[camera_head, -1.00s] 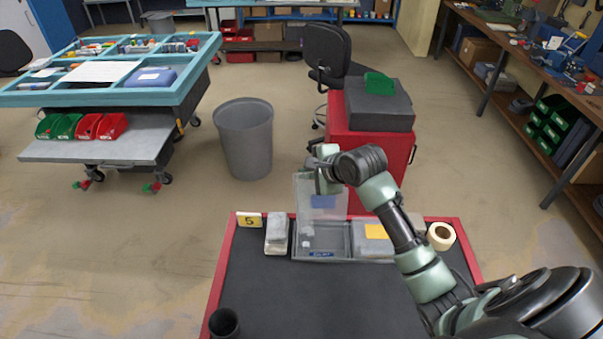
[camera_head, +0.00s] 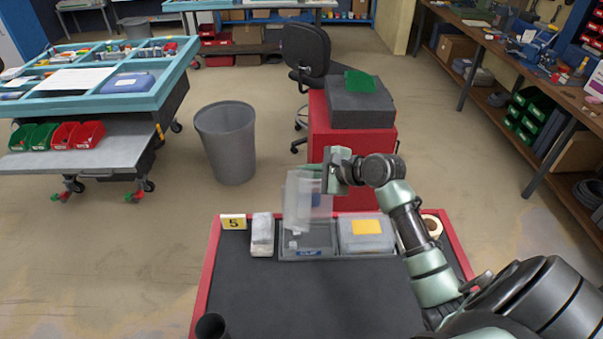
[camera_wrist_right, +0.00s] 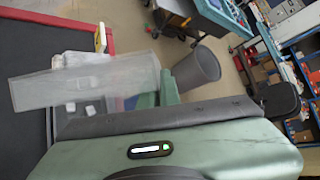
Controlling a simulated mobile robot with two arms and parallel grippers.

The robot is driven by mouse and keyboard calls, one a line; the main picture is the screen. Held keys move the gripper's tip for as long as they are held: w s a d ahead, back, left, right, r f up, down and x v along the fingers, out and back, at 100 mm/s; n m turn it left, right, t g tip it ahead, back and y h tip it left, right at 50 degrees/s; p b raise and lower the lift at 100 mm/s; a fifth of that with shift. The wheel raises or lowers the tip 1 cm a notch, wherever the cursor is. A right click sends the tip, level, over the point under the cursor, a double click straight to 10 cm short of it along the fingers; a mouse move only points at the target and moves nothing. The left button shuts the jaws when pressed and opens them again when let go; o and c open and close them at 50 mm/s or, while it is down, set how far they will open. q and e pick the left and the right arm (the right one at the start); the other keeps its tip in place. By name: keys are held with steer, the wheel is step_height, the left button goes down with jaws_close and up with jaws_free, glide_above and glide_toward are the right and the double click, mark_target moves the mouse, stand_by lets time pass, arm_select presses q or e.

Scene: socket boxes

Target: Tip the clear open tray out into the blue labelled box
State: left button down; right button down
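The clear tray (camera_head: 302,203) is tipped steeply above the blue labelled box (camera_head: 308,253) on the black-topped cart. My right gripper (camera_head: 330,172) is shut on the tray's upper right side. The box is open and clear-walled, with a blue label on its front. Small pale pieces (camera_head: 294,243) show at the left of the box. In the right wrist view the tray (camera_wrist_right: 85,84) slants across the left, and white pieces (camera_wrist_right: 88,108) show beyond or through it. I cannot tell whether any piece is still inside the tray. My left gripper is not in view.
A box with a yellow label (camera_head: 367,229) stands right of the blue labelled one. A pale narrow box (camera_head: 262,238) and a number 5 card (camera_head: 233,221) stand left. A tape roll (camera_head: 432,227) and a black cup (camera_head: 212,327) are on the cart. The cart's middle is clear.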

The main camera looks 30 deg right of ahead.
steer(key=s+d+f+m+t+y+b, duration=0.2)
steer(key=d+f+m+t+y+b, duration=0.1)
steer(key=d+b, duration=0.3)
steer(key=shift+s+d+f+t+b, duration=0.25)
steer(key=shift+s+f+t+b, duration=0.1)
steer(key=shift+b, duration=0.6)
stand_by(0.4)
steer(key=shift+r, duration=0.15)
stand_by(0.9)
